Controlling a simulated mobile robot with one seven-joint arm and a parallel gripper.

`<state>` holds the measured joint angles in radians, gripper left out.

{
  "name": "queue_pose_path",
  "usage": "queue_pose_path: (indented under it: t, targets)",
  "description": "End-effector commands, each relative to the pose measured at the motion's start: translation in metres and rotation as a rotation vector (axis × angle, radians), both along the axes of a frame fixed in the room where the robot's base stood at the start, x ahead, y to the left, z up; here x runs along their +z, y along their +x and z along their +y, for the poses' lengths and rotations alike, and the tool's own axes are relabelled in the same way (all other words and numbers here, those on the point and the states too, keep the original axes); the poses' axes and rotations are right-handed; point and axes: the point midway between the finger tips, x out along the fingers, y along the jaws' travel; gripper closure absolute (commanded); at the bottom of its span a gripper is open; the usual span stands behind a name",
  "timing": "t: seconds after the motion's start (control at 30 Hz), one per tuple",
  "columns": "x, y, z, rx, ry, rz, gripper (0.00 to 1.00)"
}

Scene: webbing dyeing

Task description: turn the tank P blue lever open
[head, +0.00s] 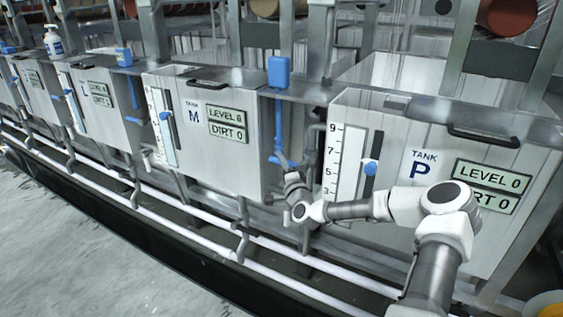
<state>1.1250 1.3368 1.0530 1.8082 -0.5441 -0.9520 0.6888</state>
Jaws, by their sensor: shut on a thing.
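Tank P (395,125) is the pale metal tank at the right, with signs reading LEVEL 0 and DIRT 0. A blue lever (279,160) shows low in the gap left of it, below a blue box (279,72) and its blue pipe (278,118). My arm reaches across tank P's front from the lower right. My gripper (287,168) is at the blue lever and shut on it. The fingertips are small here and the wrist hides part of the lever, so its exact angle is hard to tell.
Tank M (205,165), with signs LEVEL 6 and DIRT 0, stands just left of my gripper. A slider gauge (343,165) is on tank P's front. White pipes (215,228) run low along the tanks. The floor (90,260) at the lower left is clear.

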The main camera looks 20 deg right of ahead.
Motion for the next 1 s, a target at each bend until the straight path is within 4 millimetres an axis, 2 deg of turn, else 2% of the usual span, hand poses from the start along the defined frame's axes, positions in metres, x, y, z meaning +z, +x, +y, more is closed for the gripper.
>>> queue_pose_path:
  t: [0.37, 1.0]
  targets:
    - [-0.008, -0.001, 0.0, 0.001, -0.117, 0.147, 1.0]
    - [-0.046, -0.016, -0.012, 0.0, -0.489, 0.617, 1.0]
